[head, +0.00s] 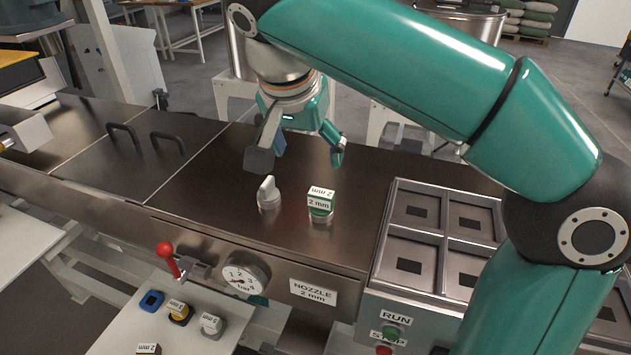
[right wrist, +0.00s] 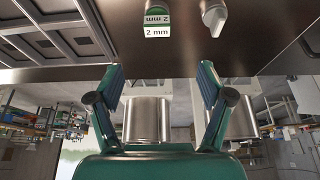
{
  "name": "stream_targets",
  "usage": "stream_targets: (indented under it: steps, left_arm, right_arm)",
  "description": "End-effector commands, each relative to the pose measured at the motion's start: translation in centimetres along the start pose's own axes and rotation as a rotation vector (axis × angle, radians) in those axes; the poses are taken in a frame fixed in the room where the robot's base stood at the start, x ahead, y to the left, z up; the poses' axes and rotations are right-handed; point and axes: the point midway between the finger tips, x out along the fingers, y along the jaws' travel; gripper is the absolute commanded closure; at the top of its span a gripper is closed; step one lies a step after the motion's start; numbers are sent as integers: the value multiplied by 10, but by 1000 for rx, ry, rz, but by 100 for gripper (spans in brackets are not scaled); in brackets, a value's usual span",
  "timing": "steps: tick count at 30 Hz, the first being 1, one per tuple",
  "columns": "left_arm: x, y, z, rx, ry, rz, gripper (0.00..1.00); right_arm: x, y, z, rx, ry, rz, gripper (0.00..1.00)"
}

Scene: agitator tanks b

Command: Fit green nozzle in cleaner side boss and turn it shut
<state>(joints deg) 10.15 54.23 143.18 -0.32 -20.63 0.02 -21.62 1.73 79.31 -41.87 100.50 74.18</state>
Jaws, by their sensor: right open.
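The green nozzle (head: 320,202), with a white "2 mm" label, stands upright on the dark deck of the cleaner. It also shows at the top of the right wrist view (right wrist: 158,22). Its base sits at a round light fitting, probably the boss; how deep it sits I cannot tell. A white knob (head: 268,194) with a raised grip stands just left of it. My right gripper (head: 297,160) is open and empty, above and behind the nozzle and knob. In the right wrist view its fingers (right wrist: 161,78) are wide apart, clear of the nozzle. My left gripper is not in view.
A front panel carries a red-handled lever (head: 168,260), a gauge (head: 244,276) and a "NOZZLE 2 mm" sign (head: 313,291). Labelled blocks (head: 211,323) lie on a pale shelf below. A metal compartment tray (head: 411,260) stands right, above RUN and STOP buttons. Deck left of the knob is clear.

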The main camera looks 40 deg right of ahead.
Motion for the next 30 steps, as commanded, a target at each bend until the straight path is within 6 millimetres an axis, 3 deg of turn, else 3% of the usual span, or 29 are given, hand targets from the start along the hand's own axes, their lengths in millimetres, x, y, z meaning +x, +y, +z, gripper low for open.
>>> stream_targets:
  steps: [18,24,30]
  left_arm:
    - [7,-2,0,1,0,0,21]
    - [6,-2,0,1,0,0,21]
    - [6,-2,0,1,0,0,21]
  right_arm:
    - [119,7,-2,13,-3,9,21]
    - [140,7,-2,13,-2,7,21]
    - [146,7,-2,13,-2,5,21]
